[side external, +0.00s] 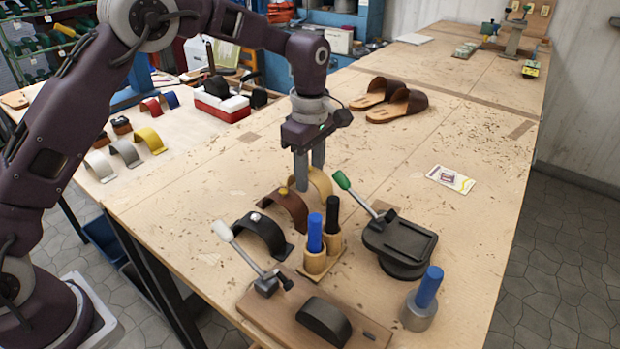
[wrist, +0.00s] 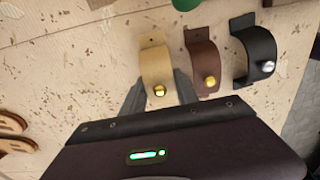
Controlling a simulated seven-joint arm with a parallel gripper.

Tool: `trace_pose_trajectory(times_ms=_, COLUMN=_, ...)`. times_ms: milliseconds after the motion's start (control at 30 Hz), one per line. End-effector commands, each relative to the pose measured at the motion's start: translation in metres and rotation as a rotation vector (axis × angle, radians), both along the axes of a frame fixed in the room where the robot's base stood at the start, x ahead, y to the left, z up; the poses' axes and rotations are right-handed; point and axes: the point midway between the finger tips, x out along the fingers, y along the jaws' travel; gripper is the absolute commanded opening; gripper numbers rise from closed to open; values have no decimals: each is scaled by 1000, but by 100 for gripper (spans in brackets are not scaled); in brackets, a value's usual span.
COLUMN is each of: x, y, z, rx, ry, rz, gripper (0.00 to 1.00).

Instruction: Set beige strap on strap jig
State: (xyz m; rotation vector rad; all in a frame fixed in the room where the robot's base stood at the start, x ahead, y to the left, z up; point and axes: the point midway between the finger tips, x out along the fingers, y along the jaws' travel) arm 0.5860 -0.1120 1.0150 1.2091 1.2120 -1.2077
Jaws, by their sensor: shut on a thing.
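The beige strap (side external: 321,182) is an arched band with a gold stud (wrist: 159,90), standing on the bench at the end of a row of straps. It also shows in the wrist view (wrist: 154,62). My gripper (side external: 309,182) is over it with fingers pointing down. In the wrist view my gripper (wrist: 160,92) has one finger on each side of the strap's stud end, shut on it. What looks like the strap jig, a wooden board (side external: 268,311) with a dark rounded form (side external: 324,321) and a white-handled clamp (side external: 240,247), is at the near edge. The form is bare.
A brown strap (side external: 289,207) and a black strap (side external: 263,232) stand beside the beige one. A blue and a black tool stand in wooden holders (side external: 315,262). A black fixture with a green-handled lever (side external: 404,243) is right. Sandals (side external: 397,106) lie behind; the right bench is mostly clear.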

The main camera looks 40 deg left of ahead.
Motion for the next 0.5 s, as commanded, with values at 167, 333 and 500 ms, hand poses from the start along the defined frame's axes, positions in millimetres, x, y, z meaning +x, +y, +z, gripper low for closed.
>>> trace_pose_trajectory(times_ms=167, x=0, y=-1, z=-16, rx=-2, ry=-1, rz=0, gripper=0)
trace_pose_trajectory(times_ms=333, x=0, y=0, z=-15, rx=-1, ry=-1, rz=0, gripper=0)
trace_pose_trajectory(times_ms=500, x=0, y=0, z=-18, rx=-1, ry=-1, rz=-1, gripper=45)
